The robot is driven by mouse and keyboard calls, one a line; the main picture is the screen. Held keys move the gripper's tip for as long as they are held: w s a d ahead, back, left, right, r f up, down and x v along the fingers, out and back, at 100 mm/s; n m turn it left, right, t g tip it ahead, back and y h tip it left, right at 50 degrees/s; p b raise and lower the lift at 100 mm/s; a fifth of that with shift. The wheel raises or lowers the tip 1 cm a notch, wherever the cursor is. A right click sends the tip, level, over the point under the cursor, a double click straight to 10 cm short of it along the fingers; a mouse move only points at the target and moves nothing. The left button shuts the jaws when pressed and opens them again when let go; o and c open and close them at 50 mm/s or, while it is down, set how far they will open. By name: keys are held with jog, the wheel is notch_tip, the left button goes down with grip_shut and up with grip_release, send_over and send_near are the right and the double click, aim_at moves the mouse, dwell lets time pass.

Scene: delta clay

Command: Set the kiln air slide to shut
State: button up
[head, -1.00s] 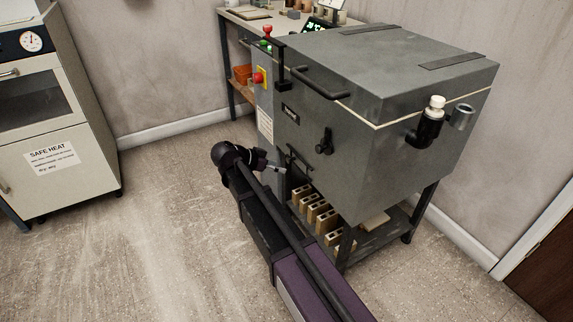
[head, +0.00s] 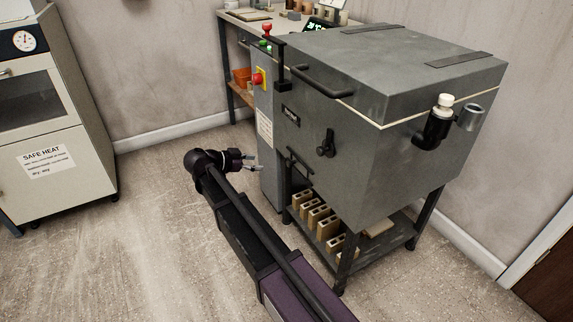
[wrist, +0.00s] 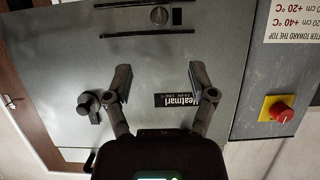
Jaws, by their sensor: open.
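The kiln (head: 365,135) is a grey box on a dark stand. Its air slide (head: 299,166) is a small dark fitting low on the front face, near the left edge; its setting is too small to read.
A red switch (head: 258,78) is on the grey side box. Bricks (head: 318,214) lie on the shelf below. Open floor lies left, before a cream oven (head: 48,120).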

aim_at(287, 163)
jog(key=shift+b+x, duration=2.4)
jog(key=shift+x, duration=4.15)
grip_shut()
